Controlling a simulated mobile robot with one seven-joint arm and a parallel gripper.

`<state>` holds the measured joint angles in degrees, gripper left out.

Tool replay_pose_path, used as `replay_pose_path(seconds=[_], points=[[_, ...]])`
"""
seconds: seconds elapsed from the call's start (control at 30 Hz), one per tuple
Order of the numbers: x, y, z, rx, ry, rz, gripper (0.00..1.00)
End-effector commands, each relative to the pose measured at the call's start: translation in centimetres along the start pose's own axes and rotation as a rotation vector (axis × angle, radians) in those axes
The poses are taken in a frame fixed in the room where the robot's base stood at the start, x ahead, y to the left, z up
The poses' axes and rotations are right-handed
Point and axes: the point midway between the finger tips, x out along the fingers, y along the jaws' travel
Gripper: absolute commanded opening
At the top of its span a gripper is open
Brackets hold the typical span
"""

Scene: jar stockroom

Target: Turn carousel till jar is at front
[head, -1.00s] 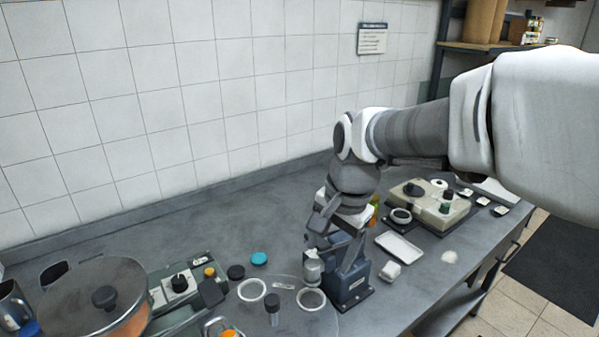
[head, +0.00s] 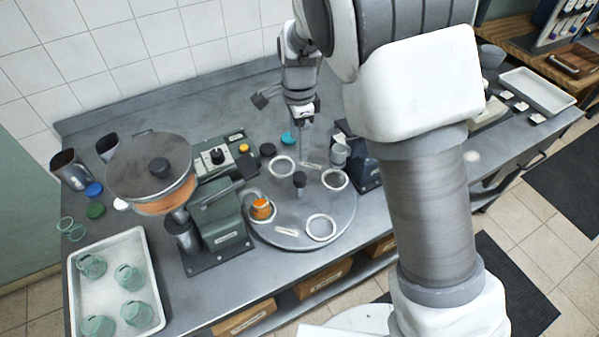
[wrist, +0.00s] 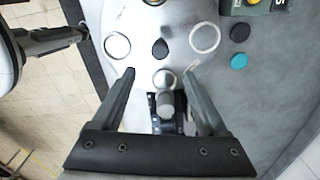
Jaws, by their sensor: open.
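The round grey carousel (head: 285,229) lies on the worktop, with a dark centre post (head: 299,180) and white rings around it. A jar with orange contents (head: 262,209) stands at the carousel's left side, beside the green machine. The rings at the back (head: 283,165), right (head: 335,179) and front (head: 321,227) look empty. My gripper (head: 306,148) points down near the carousel's back right part. In the wrist view my gripper (wrist: 160,72) is open, with a grey knob (wrist: 166,103) seen between its fingers. Contact with anything cannot be told.
A dark blue device (head: 366,172) stands close at the carousel's right. A green machine (head: 222,215) with a copper-coloured bowl (head: 160,203) stands left. Teal (head: 288,138) and black (head: 267,150) lids lie behind. A white tray (head: 78,318) holds several green glass jars.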

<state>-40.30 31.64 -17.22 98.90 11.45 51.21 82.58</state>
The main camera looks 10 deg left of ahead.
Motion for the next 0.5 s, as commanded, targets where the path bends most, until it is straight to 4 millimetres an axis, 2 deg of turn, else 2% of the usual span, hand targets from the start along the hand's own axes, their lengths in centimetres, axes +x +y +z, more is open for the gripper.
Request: replay_pose_path(seconds=[0.2, 0.5], points=[[5.0, 0.1, -0.1, 0.001, 0.000, 0.006, 0.77], [10.9, 0.1, -0.1, 0.001, 0.000, 0.004, 0.77]])
